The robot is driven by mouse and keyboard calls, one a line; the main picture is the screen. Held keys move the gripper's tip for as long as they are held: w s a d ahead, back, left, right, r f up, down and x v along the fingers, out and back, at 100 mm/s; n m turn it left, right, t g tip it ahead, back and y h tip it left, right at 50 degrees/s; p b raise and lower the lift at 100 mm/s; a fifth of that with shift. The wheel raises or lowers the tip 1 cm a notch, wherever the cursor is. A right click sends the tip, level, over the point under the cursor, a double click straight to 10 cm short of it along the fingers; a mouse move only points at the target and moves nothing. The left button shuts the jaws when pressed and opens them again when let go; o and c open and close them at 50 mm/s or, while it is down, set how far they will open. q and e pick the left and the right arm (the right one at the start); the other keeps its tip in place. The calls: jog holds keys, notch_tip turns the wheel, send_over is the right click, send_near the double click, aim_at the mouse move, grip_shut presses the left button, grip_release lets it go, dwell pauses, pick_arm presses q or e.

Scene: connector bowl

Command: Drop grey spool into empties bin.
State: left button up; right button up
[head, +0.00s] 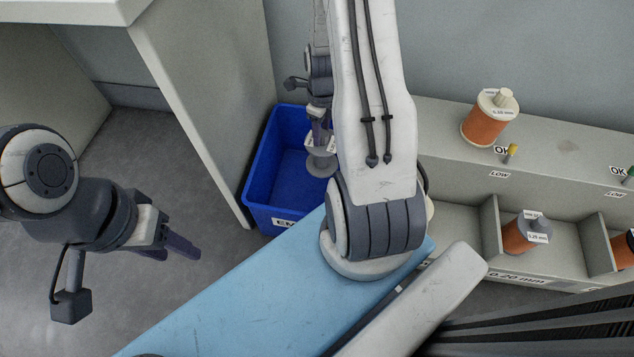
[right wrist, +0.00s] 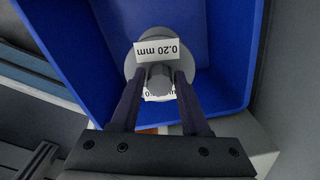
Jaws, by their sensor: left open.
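The grey spool (head: 322,165) hangs over the opening of the blue empties bin (head: 259,213) in the head view. It bears a white 0.20 mm label. My right gripper (head: 320,132) is shut on the spool's hub; in the right wrist view the spool (right wrist: 133,68) shows between the fingers (right wrist: 157,82), with the blue bin walls (right wrist: 225,70) around it. How far it is above the bin floor is hard to tell. My left gripper (head: 178,246) is open and empty over the floor at left, apart from the bin.
A grey rack (head: 570,148) stands at right with orange spools, one on top (head: 485,127) and others in compartments (head: 525,235). A blue surface (head: 270,300) lies in front of the bin. A pale panel (head: 215,100) stands left of the bin.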

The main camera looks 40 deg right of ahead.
jog(key=shift+o, duration=1.2)
notch_tip(320, 180, up, 10)
jog(key=p, duration=0.5)
jog(key=shift+r, duration=0.25)
